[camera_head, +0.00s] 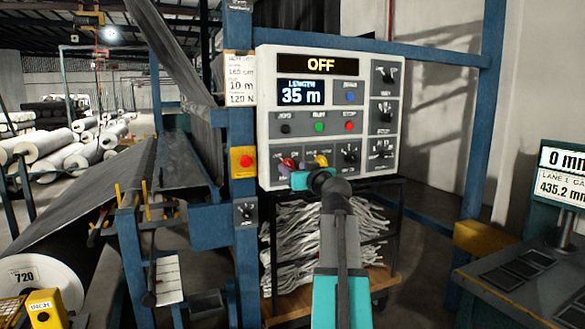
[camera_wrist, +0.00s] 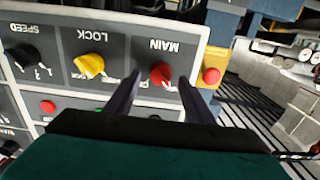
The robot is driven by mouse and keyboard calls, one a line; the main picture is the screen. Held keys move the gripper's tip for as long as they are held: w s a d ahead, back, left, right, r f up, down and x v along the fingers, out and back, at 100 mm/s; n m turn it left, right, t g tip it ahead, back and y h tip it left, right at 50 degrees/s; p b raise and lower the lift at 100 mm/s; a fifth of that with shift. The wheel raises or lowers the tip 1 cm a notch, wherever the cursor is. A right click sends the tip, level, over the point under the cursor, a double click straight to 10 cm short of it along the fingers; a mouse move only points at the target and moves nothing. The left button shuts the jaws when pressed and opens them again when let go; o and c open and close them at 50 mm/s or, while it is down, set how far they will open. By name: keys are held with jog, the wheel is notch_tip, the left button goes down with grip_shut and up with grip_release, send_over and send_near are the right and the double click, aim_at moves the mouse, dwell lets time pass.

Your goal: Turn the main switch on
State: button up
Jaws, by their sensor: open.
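The main switch is a red rotary knob on the lower left of the white control panel; it shows in the head view (camera_head: 288,163) and, upside down under the label MAIN, in the wrist view (camera_wrist: 161,74). The panel's top display (camera_head: 320,65) reads OFF. My gripper (camera_wrist: 160,78) is open, with one dark finger on each side of the red knob. Whether the fingers touch it I cannot tell. In the head view my gripper (camera_head: 286,178) is at the panel's lower left, and my arm hides part of the lower panel edge.
The yellow LOCK knob (camera_wrist: 90,66) is close beside one finger. The black SPEED knob (camera_wrist: 27,56) is farther along. A red button on a yellow box (camera_head: 245,161) is left of the panel. A blue frame post (camera_head: 243,130) stands behind it.

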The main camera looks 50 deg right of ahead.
jog(key=shift+x, duration=1.15)
jog(key=shift+c, duration=0.3)
jog(key=c, duration=1)
